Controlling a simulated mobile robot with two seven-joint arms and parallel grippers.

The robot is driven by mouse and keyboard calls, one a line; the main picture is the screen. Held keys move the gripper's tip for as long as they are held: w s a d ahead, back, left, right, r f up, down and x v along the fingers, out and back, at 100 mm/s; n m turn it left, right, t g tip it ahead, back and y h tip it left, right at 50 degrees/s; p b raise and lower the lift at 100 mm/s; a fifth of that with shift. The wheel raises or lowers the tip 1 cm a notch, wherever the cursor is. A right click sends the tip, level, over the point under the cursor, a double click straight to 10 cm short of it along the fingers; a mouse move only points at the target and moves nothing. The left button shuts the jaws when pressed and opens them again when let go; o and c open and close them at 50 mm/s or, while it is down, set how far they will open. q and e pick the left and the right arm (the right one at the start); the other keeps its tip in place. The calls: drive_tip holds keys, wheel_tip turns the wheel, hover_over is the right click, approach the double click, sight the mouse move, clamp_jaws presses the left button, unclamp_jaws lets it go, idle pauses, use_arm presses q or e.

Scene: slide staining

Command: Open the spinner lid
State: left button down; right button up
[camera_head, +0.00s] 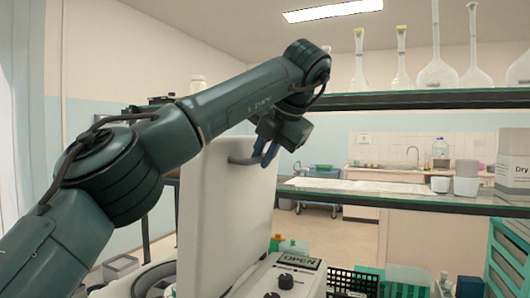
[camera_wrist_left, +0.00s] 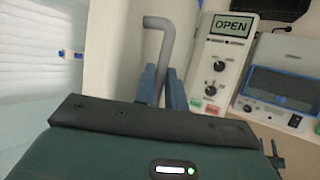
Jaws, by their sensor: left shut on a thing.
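The spinner lid (camera_head: 225,210) is a white panel standing raised, nearly upright, in the middle of the head view. Its grey bent handle (camera_head: 238,160) sticks out near the top edge. My left gripper (camera_head: 266,152) is shut on the handle. In the left wrist view the blue fingers (camera_wrist_left: 162,88) sit on either side of the grey handle (camera_wrist_left: 165,35). The spinner's control panel (camera_head: 285,277) has dark knobs and an OPEN label; it also shows in the left wrist view (camera_wrist_left: 222,60). My right gripper is not in view.
A shelf (camera_head: 430,100) with glass flasks stands behind at the right, with a lower shelf (camera_head: 400,194) below it. A white box (camera_head: 512,165) sits at the far right. Another device (camera_wrist_left: 285,85) is beside the spinner.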

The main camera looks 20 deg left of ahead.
use_arm(q)
drive_tip(key=shift+d+f, duration=0.15)
drive_tip(key=shift+f, duration=0.45)
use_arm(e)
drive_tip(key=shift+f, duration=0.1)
use_arm(q)
drive_tip(key=c, duration=1.8)
unclamp_jaws()
drive_tip(key=o, duration=0.3)
drive_tip(key=shift+w, duration=0.25)
drive_tip(key=shift+o, duration=0.2)
drive_tip(key=shift+r, duration=0.1)
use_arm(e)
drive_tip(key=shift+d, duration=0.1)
use_arm(q)
drive_tip(key=shift+s, duration=0.1)
drive_tip(key=p+v, duration=0.2)
drive_tip(key=v, duration=1.1)
drive_tip(key=shift+p, duration=0.3)
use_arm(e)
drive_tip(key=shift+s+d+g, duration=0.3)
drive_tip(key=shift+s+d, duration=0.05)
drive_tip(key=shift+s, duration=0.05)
use_arm(q)
drive_tip(key=shift+r, duration=0.1)
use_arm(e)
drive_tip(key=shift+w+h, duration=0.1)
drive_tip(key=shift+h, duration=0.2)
